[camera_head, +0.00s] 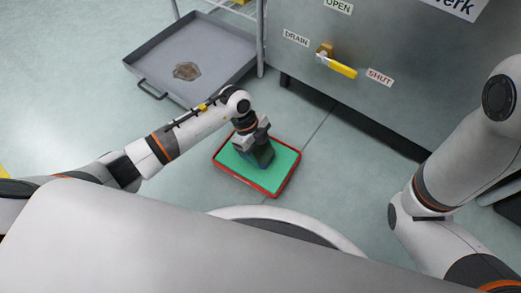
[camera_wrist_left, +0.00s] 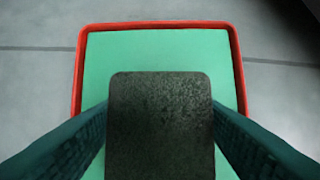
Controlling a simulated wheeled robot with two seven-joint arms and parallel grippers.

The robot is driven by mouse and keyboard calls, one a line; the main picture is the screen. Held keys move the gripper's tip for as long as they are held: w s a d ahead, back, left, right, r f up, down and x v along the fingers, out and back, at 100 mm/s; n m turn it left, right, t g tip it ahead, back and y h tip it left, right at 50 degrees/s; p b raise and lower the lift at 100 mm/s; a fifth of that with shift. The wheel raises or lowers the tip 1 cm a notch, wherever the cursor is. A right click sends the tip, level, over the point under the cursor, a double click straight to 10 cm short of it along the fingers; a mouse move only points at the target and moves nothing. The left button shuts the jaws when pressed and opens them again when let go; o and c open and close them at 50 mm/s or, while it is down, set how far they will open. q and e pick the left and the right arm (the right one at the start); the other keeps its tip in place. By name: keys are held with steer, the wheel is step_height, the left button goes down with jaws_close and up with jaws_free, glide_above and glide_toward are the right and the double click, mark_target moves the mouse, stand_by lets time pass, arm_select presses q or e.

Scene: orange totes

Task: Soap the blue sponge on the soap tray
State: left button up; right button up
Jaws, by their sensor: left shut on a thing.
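The soap tray (camera_head: 284,164) is a red-rimmed tray with a flat green surface, lying on the floor near the middle of the head view. It also fills much of the left wrist view (camera_wrist_left: 110,55). My left gripper (camera_head: 256,150) is over the tray, pointing down, and is shut on the sponge (camera_wrist_left: 160,125). The sponge looks like a dark grey, speckled block rather than clearly blue. It is between the two fingers, over the green surface; I cannot tell whether its underside touches it. My right arm shows at the right, but its gripper is out of view.
A grey metal pan (camera_head: 150,55) with a brown stain (camera_head: 187,71) lies at the upper left, near a wire rack. A large grey tank with a yellow-handled valve (camera_head: 337,66) and DRAIN, OPEN and SHUT labels stands behind. The floor around the tray is clear.

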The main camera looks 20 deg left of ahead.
mark_target(261, 152)
arm_select(q)
steer(key=shift+f, duration=0.45)
stand_by(0.9)
steer(key=shift+f+p, duration=0.15)
steer(key=shift+p, duration=0.2)
stand_by(2.0)
step_height(261, 152, up, 7)
steer(key=p, duration=0.8)
steer(key=shift+f, duration=0.15)
steer(key=shift+r+p, duration=0.25)
steer(key=shift+p, duration=0.1)
steer(key=shift+r, duration=0.1)
